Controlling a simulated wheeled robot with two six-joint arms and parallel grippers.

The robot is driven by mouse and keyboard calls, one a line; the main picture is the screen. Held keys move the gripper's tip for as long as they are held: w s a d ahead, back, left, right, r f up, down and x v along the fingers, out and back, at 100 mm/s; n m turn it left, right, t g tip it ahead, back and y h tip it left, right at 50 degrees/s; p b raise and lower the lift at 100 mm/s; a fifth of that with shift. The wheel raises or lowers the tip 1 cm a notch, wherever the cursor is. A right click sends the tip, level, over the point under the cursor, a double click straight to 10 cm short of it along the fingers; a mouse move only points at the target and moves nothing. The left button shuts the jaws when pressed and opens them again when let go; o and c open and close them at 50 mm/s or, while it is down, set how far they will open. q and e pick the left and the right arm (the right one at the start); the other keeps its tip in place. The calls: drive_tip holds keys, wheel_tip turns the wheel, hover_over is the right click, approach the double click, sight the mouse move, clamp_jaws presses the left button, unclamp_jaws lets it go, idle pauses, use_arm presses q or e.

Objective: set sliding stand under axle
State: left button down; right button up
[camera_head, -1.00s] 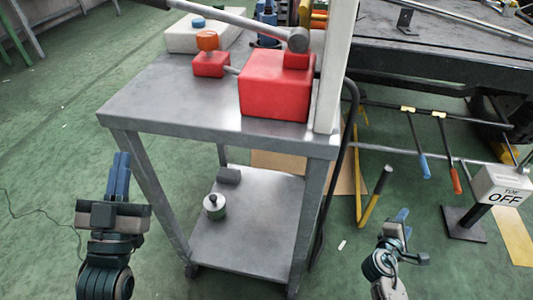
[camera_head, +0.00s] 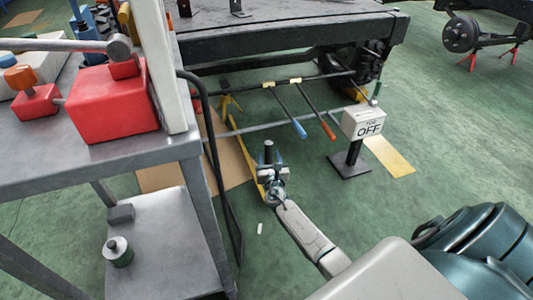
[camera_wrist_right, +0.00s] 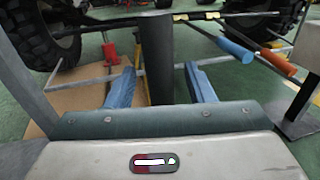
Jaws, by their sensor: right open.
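A yellow stand (camera_head: 230,102) is on the floor under the dark chassis. A long yellow bar (camera_head: 244,150) runs from it toward me and ends in a dark upright handle (camera_head: 268,150). A dark axle-like bar (camera_head: 320,76) with yellow fittings crosses under the chassis. My right gripper (camera_head: 270,172) is at the handle end, low over the floor. In the right wrist view its blue fingers (camera_wrist_right: 160,86) are open, and the dark handle (camera_wrist_right: 157,55) stands between them with gaps on both sides. My left gripper is out of view.
A metal cart (camera_head: 185,150) with a red block (camera_head: 110,105) stands at left; a black hose (camera_head: 222,170) hangs along its side. A sign box reading OFF (camera_head: 362,122) stands right of my gripper. Blue and red handles (camera_head: 298,127) hang near it.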

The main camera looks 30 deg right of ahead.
drive_tip(key=shift+b+x, duration=0.35)
drive_tip(key=shift+x, duration=1.35)
drive_tip(key=shift+w+d, duration=0.1)
clamp_jaws()
